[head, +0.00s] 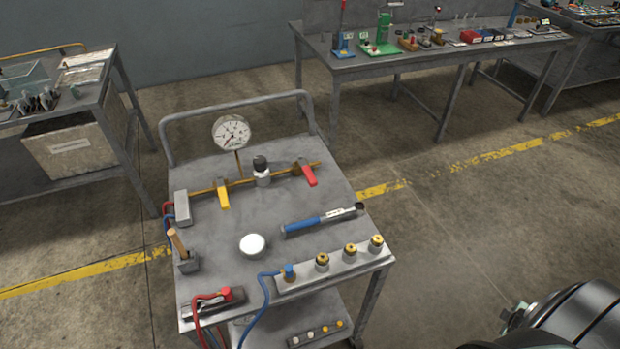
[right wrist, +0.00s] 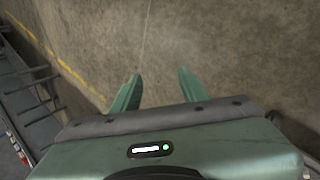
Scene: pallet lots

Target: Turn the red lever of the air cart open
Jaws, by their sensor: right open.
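The air cart (head: 210,165) stands in front of me in the head view, a grey wheeled cart with a tubular handle at its back. A brass pipe runs across its top, with a round pressure gauge (head: 231,133) standing on it. The red lever (head: 306,173) sits near the pipe's right end and slants toward me, across the pipe's line. A yellow lever (head: 223,194) sits further left on the pipe. My right gripper (right wrist: 160,76) is open and empty above bare floor in the right wrist view, away from the cart. My left gripper is not in view.
On the cart lie a blue-handled torque wrench (head: 322,220), a white round disc (head: 252,245), several brass fittings and red and blue hoses. A table with a bin (head: 75,148) stands left, and a long workbench (head: 440,46) stands behind. Floor right of the cart is clear.

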